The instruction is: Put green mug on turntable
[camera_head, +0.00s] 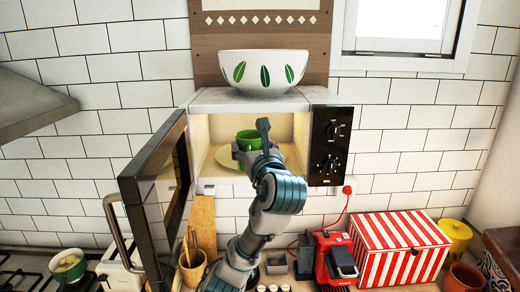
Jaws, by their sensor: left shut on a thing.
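The green mug (248,139) is inside the open microwave (324,186), above the pale turntable plate (223,157). My left gripper (250,143) reaches into the microwave and is shut on the mug. The gripper and arm hide part of the mug and much of the turntable. I cannot tell whether the mug touches the turntable. My right gripper is not in view.
The microwave door (158,200) stands open on the left, close to my arm. A white bowl with green leaves (263,72) stands on top. Below are a utensil pot (192,270), a red coffee machine (335,258) and a striped box (398,246).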

